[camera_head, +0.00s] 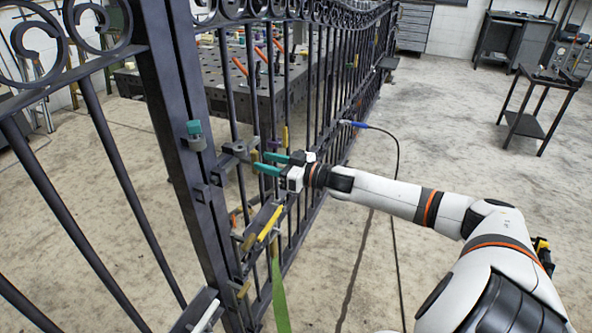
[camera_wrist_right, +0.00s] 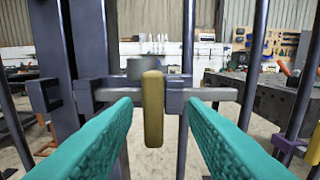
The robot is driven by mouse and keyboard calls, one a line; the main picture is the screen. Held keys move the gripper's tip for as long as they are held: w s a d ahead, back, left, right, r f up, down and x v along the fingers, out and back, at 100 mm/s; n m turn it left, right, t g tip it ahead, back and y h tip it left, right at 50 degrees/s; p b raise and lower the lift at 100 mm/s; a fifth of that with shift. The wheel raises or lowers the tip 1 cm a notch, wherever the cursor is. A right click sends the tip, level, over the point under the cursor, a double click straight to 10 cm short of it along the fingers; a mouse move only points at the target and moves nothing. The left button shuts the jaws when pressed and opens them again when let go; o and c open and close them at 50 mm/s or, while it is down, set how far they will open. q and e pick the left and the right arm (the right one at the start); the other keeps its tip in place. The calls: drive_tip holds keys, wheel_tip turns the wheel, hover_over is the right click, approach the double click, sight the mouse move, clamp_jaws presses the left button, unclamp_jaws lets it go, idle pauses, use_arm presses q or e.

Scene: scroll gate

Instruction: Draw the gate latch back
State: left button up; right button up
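The dark metal gate (camera_head: 320,90) stands across the left half of the head view, beside a thick post (camera_head: 185,150). The latch bar (camera_head: 238,148) crosses near the post at mid height. Its upright brass-yellow handle (camera_head: 254,158) also shows in the right wrist view (camera_wrist_right: 153,108). My right gripper (camera_head: 271,163) is open, its teal fingers pointing at the handle. In the right wrist view the handle appears in the gap between the fingers (camera_wrist_right: 158,130), with space on both sides. Whether the fingertips reach past it is unclear.
A yellow-handled tool (camera_head: 270,222) and a green strap (camera_head: 279,297) are lower on the gate. A blue-ended cable (camera_head: 352,124) hangs on the gate's right. A perforated workbench (camera_head: 245,85) stands behind the gate. The floor at right is mostly clear.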

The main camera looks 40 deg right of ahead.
drive_tip(key=p+v, duration=0.1)
drive_tip(key=v, duration=0.7)
drive_tip(key=shift+s+d, duration=0.1)
idle(0.6)
